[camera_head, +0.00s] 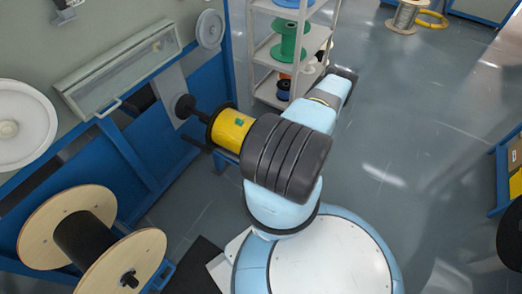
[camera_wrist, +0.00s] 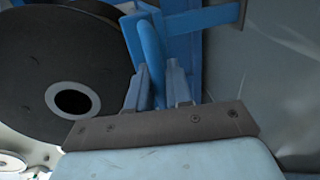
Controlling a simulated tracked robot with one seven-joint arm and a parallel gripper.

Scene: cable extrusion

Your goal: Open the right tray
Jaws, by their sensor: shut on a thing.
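My gripper (camera_wrist: 157,72) shows in the wrist view, with its two grey fingers on either side of a rounded blue handle (camera_wrist: 150,42). It is shut on this handle, which stands in front of a blue frame (camera_wrist: 190,45). I cannot tell how far the tray behind the handle is open; no clear tray body shows. In the head view my arm's dark joint and light blue links cover the middle, and the gripper and handle cannot be made out.
A large black reel (camera_wrist: 60,70) stands close left of the fingers. In the head view, a yellow spool (camera_head: 229,128) sits on the blue machine (camera_head: 130,160). A wooden reel (camera_head: 70,225) is at lower left, and a shelf (camera_head: 265,55) with spools behind. Floor at right is mostly clear.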

